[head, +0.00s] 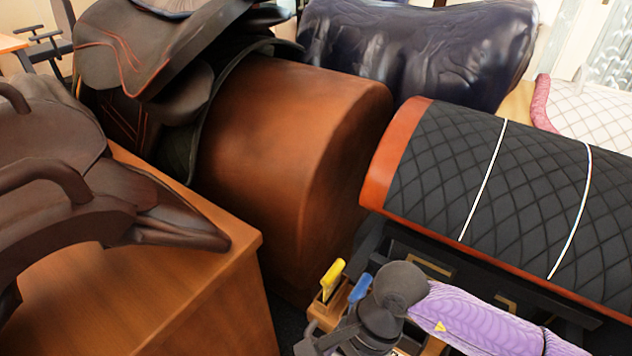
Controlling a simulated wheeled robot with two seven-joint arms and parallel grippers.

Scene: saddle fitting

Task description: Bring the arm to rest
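My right arm comes in at the bottom right, with a purple link and dark wrist. My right gripper (328,340) is partly cut off by the bottom edge, beside a wooden holder with a yellow handle (331,279) and a blue handle (360,289). Its fingers are not clear enough to tell open from shut. My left gripper is not in view. A black quilted pad (490,190) with two pale lines lies over a rounded orange-brown stand (398,150). A dark saddle (140,60) sits on a big brown rounded form (290,140).
A brown saddle (60,150) lies on a wooden box-like table (130,300) at the left. A dark leather-covered form (420,50) stands at the back. A white quilted pad with pink edging (595,115) is at the right. A narrow dark gap lies between table and holder.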

